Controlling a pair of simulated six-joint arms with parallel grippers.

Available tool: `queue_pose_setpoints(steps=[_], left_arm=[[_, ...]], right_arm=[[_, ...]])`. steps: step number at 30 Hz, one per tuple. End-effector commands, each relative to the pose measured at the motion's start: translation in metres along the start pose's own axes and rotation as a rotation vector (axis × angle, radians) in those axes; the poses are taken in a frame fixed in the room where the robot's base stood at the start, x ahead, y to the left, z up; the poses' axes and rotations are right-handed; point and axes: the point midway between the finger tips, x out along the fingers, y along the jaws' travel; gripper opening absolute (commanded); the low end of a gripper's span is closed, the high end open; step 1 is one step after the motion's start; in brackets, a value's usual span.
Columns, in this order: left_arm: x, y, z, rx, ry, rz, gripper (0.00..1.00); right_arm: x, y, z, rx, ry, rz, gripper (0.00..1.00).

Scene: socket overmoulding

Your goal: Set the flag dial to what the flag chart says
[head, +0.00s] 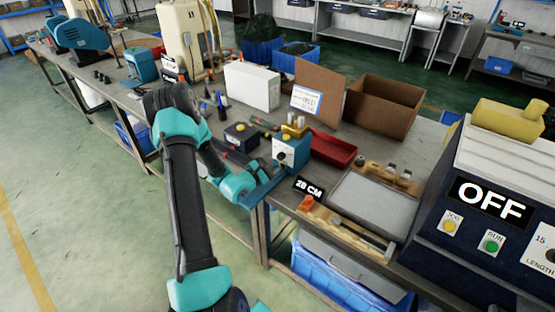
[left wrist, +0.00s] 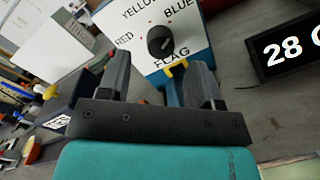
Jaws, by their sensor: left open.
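The flag dial is a dark round knob (left wrist: 160,41) on the white face of a small blue box (head: 291,150). RED, YELLOW, BLUE and FLAG are printed around it in the left wrist view. I cannot tell for sure which word the knob points to. My left gripper (left wrist: 158,85) is open and empty, its two fingers apart just short of the box's face and below the knob. In the head view it is low at the bench edge, left of the box. A white card with blue print (head: 306,101), possibly the flag chart, leans at the cardboard; its text is unreadable.
A black 28 CM display (head: 309,188) stands right of the dial box. A red tray (head: 333,150) lies behind it. A machine reading OFF (head: 490,200) fills the right.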

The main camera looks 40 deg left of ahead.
Motion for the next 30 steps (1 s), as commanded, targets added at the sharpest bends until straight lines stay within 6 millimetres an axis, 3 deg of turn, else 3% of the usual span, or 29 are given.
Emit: queue_pose_setpoints(steps=[7, 19, 30], left_arm=[[0.031, 0.000, 0.000, 0.000, 0.000, -0.001, 0.59], [0.037, 0.000, 0.000, 0.000, 0.000, -0.001, 0.58], [0.037, 0.000, 0.000, 0.000, 0.000, 0.000, 0.23]], right_arm=[[0.000, 0.000, 0.000, 0.000, 0.000, 0.000, 0.50], [0.000, 0.000, 0.000, 0.000, 0.000, 0.000, 0.50], [0.000, 0.000, 0.000, 0.000, 0.000, 0.000, 0.50]])
